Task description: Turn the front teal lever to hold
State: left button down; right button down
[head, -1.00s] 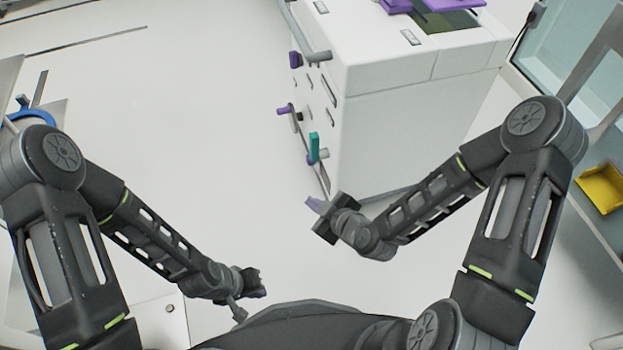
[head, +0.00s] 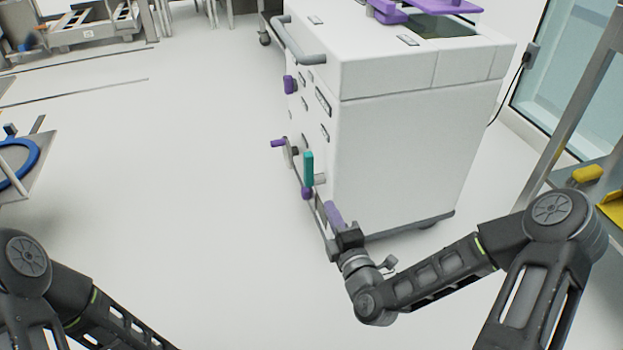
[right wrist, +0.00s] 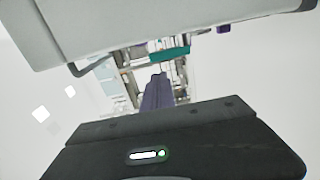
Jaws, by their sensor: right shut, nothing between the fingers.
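The front teal lever (head: 308,169) stands upright on the left-hand face of the white machine, low down and near its front corner, with a purple knob just below it. It also shows in the right wrist view (right wrist: 170,54), as a teal bar beyond the fingers. My right gripper (head: 333,212) is shut and empty, its purple fingers pointing up toward the lever from below and a little to the right. The fingers look apart from the lever. In the right wrist view the shut fingers (right wrist: 157,92) point at the area just below the teal bar. My left gripper is out of view.
The white machine (head: 400,150) has a grey handle bar (head: 300,45), another purple lever (head: 279,143) and a purple knob (head: 289,84) on the same face. The floor left of it is clear. A yellow bin (head: 610,208) sits at the far right.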

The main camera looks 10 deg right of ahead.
jog(key=shift+w, duration=0.1)
jog(key=p, duration=0.3)
send_near(309, 166)
jog(key=r, duration=0.1)
jog(key=w+b, duration=0.1)
jog(key=w, duration=0.2)
jog(key=w+f+b, duration=0.1)
jog(key=w+b, duration=0.1)
jog(key=shift+w+a+f, duration=0.15)
jog(key=shift+w+f, duration=0.05)
jog(key=shift+w, duration=0.2)
jog(key=shift+w+r, duration=0.15)
jog(key=shift+w, duration=0.4)
jog(key=shift+a, duration=0.1)
